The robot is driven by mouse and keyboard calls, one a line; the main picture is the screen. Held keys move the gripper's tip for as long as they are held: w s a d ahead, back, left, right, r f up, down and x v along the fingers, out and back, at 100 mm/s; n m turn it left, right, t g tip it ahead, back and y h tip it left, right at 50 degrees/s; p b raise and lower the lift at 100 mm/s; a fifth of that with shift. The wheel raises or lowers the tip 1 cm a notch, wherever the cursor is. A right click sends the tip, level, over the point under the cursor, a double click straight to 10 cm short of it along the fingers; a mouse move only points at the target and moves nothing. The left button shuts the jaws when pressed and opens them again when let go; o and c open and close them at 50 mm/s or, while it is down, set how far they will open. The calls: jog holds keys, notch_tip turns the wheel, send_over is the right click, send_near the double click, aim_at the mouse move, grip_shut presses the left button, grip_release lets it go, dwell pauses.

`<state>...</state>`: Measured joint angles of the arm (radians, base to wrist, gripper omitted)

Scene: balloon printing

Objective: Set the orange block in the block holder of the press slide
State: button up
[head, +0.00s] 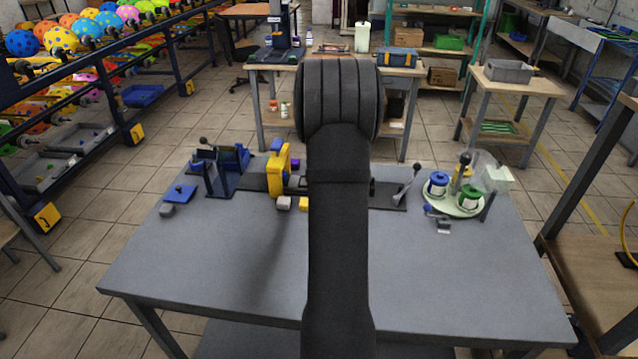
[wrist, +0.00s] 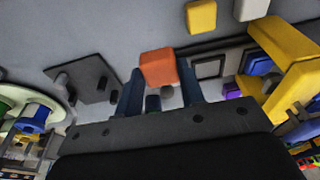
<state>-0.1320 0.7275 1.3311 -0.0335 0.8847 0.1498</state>
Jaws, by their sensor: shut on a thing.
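The orange block (wrist: 158,68) is between the two blue fingers of my gripper (wrist: 160,84) in the wrist view. My gripper is shut on it. A dark square frame (wrist: 209,66), which looks like the block holder, lies just right of the block, beside the yellow press frame (wrist: 284,72). I cannot tell the block's height above it. In the head view the yellow press (head: 281,168) stands left of my arm. My arm hides the gripper, the orange block and the middle of the slide there.
A yellow block (wrist: 201,16) and a pale grey block (wrist: 250,8) lie near the press. A lever (head: 406,187) on a dark plate stands right of my arm. A round pale tray (head: 455,207) holds blue and green pots. The table's front (head: 220,265) is clear.

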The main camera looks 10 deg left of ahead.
jog(key=w+a+r, duration=0.1)
jog(key=w+a, duration=0.7)
jog(key=w, duration=0.1)
jog(key=shift+w+d+f, duration=0.1)
jog(key=shift+d+f, duration=0.05)
jog(key=shift+f, duration=2.25)
jog(key=shift+f, duration=1)
jog(key=o, duration=0.9)
jog(key=s+r, duration=0.1)
jog(key=r, duration=0.4)
jog(key=s+r, duration=0.1)
jog(key=r, duration=0.5)
jog(key=s+r, duration=0.1)
jog(key=r, duration=0.5)
jog(key=shift+s, duration=0.25)
